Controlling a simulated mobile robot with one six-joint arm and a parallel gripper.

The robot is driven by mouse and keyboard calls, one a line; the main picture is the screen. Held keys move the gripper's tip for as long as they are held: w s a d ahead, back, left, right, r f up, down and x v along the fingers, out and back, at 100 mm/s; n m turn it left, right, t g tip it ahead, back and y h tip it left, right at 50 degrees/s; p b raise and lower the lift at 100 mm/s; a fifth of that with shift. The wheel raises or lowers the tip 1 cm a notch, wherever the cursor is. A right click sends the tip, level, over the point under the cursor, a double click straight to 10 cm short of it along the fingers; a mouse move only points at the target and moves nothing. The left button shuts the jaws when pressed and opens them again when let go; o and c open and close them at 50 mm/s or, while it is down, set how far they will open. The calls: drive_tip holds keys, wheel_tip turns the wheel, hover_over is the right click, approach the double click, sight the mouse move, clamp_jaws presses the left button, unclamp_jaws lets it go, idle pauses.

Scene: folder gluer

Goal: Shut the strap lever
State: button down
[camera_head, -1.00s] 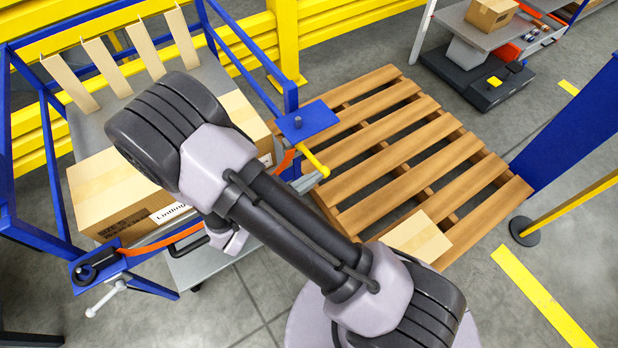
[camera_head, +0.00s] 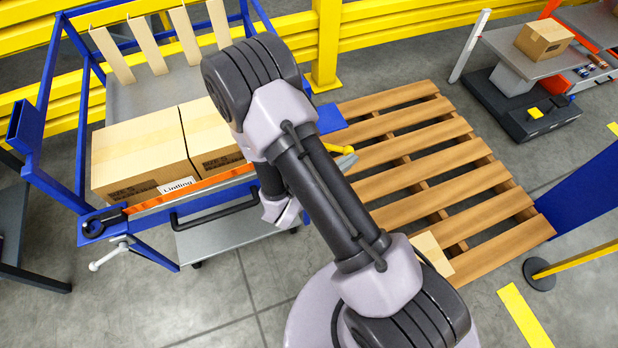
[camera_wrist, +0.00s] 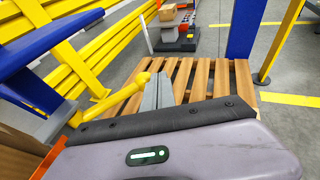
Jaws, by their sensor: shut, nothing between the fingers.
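The yellow strap lever (camera_head: 340,149) sticks out to the right from the blue bracket (camera_head: 330,118) at the cart's front right corner. Its inner end is hidden behind my arm in the head view. In the wrist view the lever (camera_wrist: 122,95) slants up to a rounded knob. My gripper (camera_wrist: 158,92) is shut and empty, its grey fingers just right of the knob; whether they touch I cannot tell. In the head view the fingertips (camera_head: 346,162) show just below the lever. The orange strap (camera_head: 200,186) runs along the front of the boxes.
Two cartons (camera_head: 140,155) sit on the blue-framed cart, with a black handle (camera_head: 215,208) below the strap. Yellow rails (camera_head: 400,35) run behind.

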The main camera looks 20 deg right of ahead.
drive_tip(key=w+d, duration=0.4)
drive_tip(key=w, duration=0.1)
drive_tip(key=shift+b, duration=0.4)
drive_tip(key=shift+w, duration=0.1)
idle(0.4)
drive_tip(key=p+v, duration=0.5)
drive_tip(key=v, duration=1.2)
drive_tip(key=shift+a, duration=0.1)
